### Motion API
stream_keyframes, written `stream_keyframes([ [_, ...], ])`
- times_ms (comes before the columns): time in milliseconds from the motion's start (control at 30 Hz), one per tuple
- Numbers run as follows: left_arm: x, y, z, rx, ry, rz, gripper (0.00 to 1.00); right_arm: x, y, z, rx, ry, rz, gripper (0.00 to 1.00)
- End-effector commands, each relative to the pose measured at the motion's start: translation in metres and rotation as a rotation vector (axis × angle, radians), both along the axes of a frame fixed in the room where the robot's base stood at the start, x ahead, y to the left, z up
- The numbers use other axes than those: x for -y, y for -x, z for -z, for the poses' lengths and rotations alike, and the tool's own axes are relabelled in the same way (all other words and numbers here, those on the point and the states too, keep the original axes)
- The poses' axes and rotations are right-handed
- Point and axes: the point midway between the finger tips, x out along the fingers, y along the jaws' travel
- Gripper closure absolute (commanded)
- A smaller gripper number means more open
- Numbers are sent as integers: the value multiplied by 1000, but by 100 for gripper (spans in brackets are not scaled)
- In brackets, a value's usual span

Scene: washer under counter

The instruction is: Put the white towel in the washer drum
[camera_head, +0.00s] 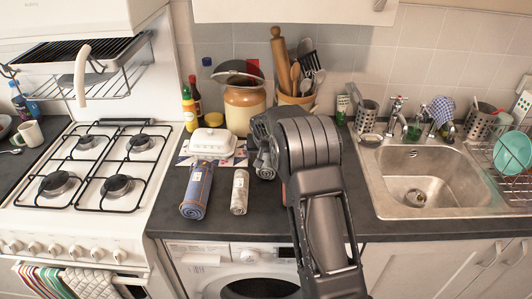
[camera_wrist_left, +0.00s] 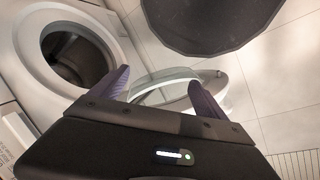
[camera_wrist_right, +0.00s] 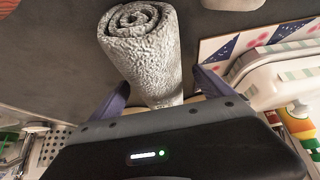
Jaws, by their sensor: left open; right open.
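The white towel (camera_head: 240,192) is a pale, grey-white roll lying on the dark counter. It also shows in the right wrist view (camera_wrist_right: 148,50), with one end between the finger lines. My right gripper (camera_head: 266,164) is open, low over the counter just beyond and right of the roll; I cannot tell whether it touches it. The washer (camera_head: 213,277) is under the counter. Its open drum mouth (camera_wrist_left: 75,58) shows at the left of the left wrist view, with the glass door (camera_wrist_left: 165,85) swung out. My left gripper (camera_wrist_left: 163,92) is open and empty before the door.
A blue rolled towel (camera_head: 197,190) lies left of the white towel. A white butter dish (camera_head: 211,142), a crock (camera_head: 245,107) and a utensil pot (camera_head: 295,97) stand behind. The hob (camera_head: 95,165) is left, the sink (camera_head: 425,180) right. Bare counter lies in front of the rolls.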

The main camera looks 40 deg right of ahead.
Motion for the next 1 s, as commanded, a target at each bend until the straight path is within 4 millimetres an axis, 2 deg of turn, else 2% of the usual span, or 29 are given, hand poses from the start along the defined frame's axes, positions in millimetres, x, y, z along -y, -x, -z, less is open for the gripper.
stream_keyframes([
  [567,0,0,0,0,0,0,15,0,0,0,0,0,0,10],
  [1000,0,0,0,0,0,0,15,0,0,0,0,0,0,46],
])
